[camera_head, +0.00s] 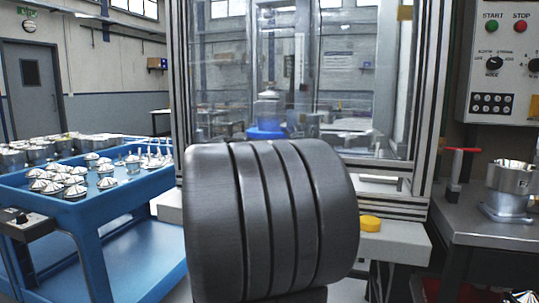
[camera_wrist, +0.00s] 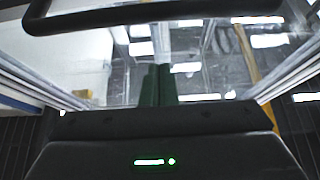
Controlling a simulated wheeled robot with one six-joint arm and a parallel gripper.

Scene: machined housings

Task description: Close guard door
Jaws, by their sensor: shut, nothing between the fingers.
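The guard door (camera_head: 345,85) is a clear panel in an aluminium frame on the enclosure in the head view. Its lower rail is partly hidden behind my arm, and I cannot tell whether it is fully closed. In the wrist view a black bar (camera_wrist: 160,15), looking like a handle, crosses the top, with clear panels beyond it. My gripper (camera_wrist: 158,72) shows there as two dark green fingers, together and empty, below the bar and apart from it in the picture. In the head view my arm hides the gripper.
Behind the clear panel, a metal part stands on a blue fixture (camera_head: 266,131). A blue cart (camera_head: 100,211) with metal housings stands at left. A control panel (camera_head: 494,60) and a bench (camera_head: 465,208) with a red-handled clamp are at right. A yellow button (camera_head: 370,223) sits on the front ledge.

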